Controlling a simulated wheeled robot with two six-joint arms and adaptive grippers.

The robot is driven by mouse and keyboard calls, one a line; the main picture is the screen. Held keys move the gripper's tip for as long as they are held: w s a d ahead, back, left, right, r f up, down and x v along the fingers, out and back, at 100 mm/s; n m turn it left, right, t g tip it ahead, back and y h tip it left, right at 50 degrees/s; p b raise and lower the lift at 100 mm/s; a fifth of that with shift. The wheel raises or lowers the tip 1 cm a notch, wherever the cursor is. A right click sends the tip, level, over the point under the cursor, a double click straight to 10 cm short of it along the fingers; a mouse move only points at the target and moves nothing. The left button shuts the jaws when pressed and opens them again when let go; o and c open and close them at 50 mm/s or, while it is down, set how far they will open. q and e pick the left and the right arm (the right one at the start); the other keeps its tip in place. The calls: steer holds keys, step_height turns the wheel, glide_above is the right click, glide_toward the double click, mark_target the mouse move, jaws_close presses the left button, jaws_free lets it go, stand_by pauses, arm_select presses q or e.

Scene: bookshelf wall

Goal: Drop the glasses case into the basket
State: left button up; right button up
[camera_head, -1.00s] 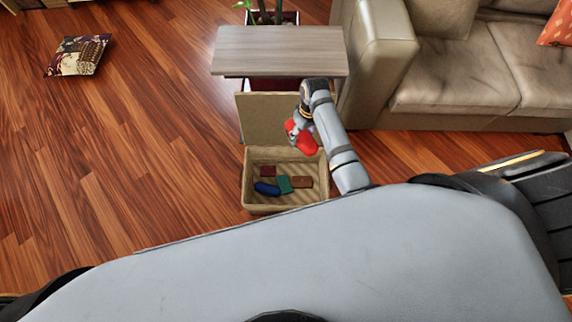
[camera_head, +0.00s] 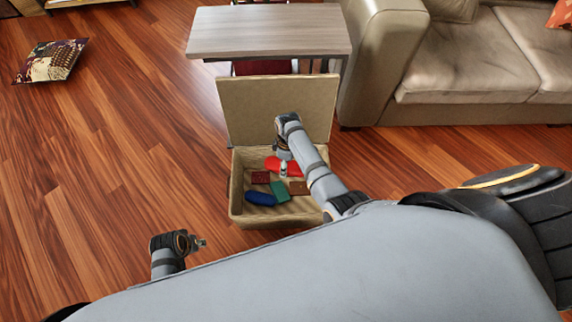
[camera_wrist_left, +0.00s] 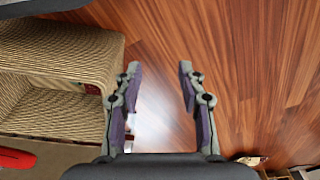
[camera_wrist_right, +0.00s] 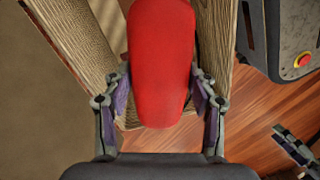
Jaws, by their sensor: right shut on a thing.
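The red glasses case (camera_head: 283,166) shows over the open basket (camera_head: 236,205) in the head view. My right gripper (camera_head: 284,168) is shut on it from above. In the right wrist view the red case (camera_wrist_right: 161,65) sits between both fingers, with the basket wall (camera_wrist_right: 72,40) behind it. Whether the case touches anything in the basket I cannot tell. My left gripper (camera_head: 200,243) is left of the basket, low over the floor. In the left wrist view its fingers (camera_wrist_left: 160,85) are apart and empty, with the woven basket (camera_wrist_left: 60,55) at left.
In the basket lie a blue case (camera_head: 261,199), a green item (camera_head: 280,191), a dark red item (camera_head: 260,177) and a brown item (camera_head: 298,188). The basket lid (camera_head: 275,105) stands open behind. A small table (camera_head: 270,32) and a sofa (camera_head: 460,60) are beyond.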

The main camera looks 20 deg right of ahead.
step_height(320, 180, down, 2)
steer(key=shift+f+b, duration=0.2)
steer(key=shift+b, duration=0.95)
arm_select(q)
steer(key=d+r+t+h+b, duration=0.1)
steer(key=d+r+b, duration=0.2)
steer(key=r, duration=0.3)
steer(key=shift+w+d+t+b, duration=0.3)
arm_select(e)
step_height(320, 180, down, 3)
steer(key=shift+r, duration=0.1)
arm_select(q)
steer(key=shift+r, duration=0.1)
arm_select(e)
steer(key=o, duration=1.3)
